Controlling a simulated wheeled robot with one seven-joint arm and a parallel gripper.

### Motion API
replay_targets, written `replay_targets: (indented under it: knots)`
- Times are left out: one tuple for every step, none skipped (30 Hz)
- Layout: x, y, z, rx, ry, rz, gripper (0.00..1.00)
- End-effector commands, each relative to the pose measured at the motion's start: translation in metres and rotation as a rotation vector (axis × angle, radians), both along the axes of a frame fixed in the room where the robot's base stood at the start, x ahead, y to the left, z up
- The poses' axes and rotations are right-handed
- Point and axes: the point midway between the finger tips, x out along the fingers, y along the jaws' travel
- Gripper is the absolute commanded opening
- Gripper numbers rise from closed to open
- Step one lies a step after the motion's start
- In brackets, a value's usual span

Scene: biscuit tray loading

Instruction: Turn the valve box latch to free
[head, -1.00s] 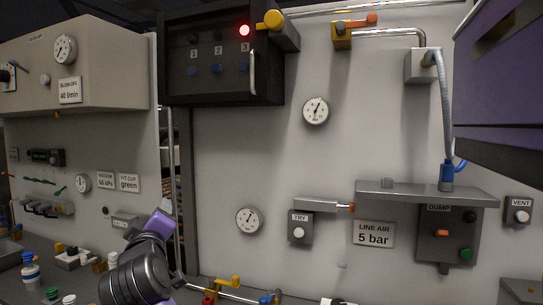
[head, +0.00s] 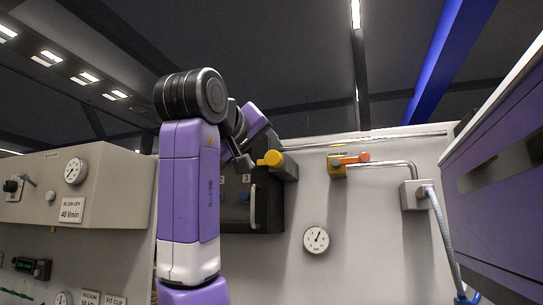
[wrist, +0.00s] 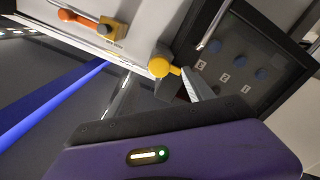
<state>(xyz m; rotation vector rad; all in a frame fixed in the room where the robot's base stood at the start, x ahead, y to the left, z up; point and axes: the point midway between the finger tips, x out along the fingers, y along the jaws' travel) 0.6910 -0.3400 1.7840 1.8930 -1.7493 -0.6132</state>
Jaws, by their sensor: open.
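The valve box (head: 268,215) is a black box on the grey wall panel, partly hidden behind my arm in the head view. Its yellow latch (head: 272,158) sits on a grey block at the box's upper right corner. In the wrist view the yellow latch (wrist: 160,66) shows above my purple gripper housing, beside the dark box front with blue knobs. My gripper (head: 242,162) is raised just left of the latch in the head view, open and apparently empty. I cannot tell whether it touches the latch.
An orange-handled valve (head: 350,159) on a pipe is right of the latch. A vertical bar handle (head: 253,206) is on the box front. A round gauge (head: 316,239) is below. A purple cabinet (head: 500,180) stands at the right. The wall between latch and orange handle is clear.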

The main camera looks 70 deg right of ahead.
Motion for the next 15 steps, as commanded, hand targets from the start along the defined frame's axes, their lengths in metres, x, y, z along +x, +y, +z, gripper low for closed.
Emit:
replay_targets:
  knots:
    - [-0.001,-0.004,0.002,0.003,0.0,-0.004,0.61]
    - [-0.002,-0.007,0.003,0.004,0.0,-0.005,0.61]
    - [-0.001,-0.011,0.003,0.004,0.0,-0.005,0.61]
    - [-0.001,-0.015,0.003,0.003,0.0,-0.004,0.61]
    - [0.0,-0.019,0.003,0.003,0.0,-0.004,0.61]
    - [0.0,-0.026,0.003,0.004,-0.001,-0.005,0.61]
    - [0.0,-0.031,0.003,0.004,0.0,-0.005,0.61]
    - [0.001,-0.036,0.004,0.003,0.0,-0.004,0.61]
    - [0.001,-0.042,0.004,0.003,0.0,-0.004,0.61]
    - [0.002,-0.046,0.004,0.003,0.0,-0.004,0.61]
    - [0.002,-0.051,0.003,0.004,0.0,-0.005,0.61]
    - [0.003,-0.056,0.003,0.002,0.0,-0.003,0.61]
    - [0.003,-0.06,0.003,0.002,0.0,-0.003,0.61]
    - [0.004,-0.063,0.003,0.002,0.0,-0.003,0.61]
    - [0.004,-0.067,0.003,0.002,-0.001,-0.003,0.61]
